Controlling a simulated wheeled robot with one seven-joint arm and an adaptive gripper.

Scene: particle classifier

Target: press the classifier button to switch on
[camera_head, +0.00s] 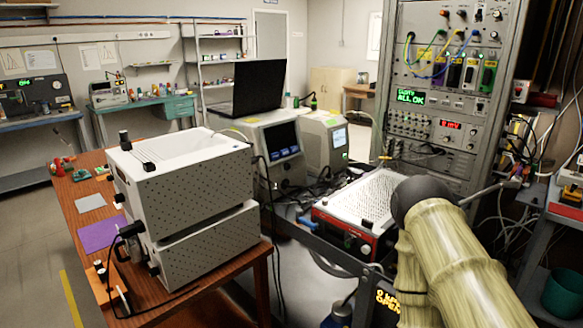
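I cannot tell for sure which device is the classifier, and I see no button that is clearly its own. Two stacked white perforated boxes (195,195) stand on the wooden table at the left. Behind them are a beige instrument with a dark blue screen (283,140) and a smaller one with a lit screen (339,137). A red-fronted box (345,236) with a white perforated top and front knobs sits at the centre right. My arm, pale and ribbed with a dark rounded joint, fills the lower right. My gripper does not show.
A tall equipment rack (440,95) with cables and green "ALL OK" text stands behind my arm. The wooden table (88,222) holds small items and a purple sheet (102,234). A black laptop (258,87) sits on the beige instrument. Open floor lies at the far left.

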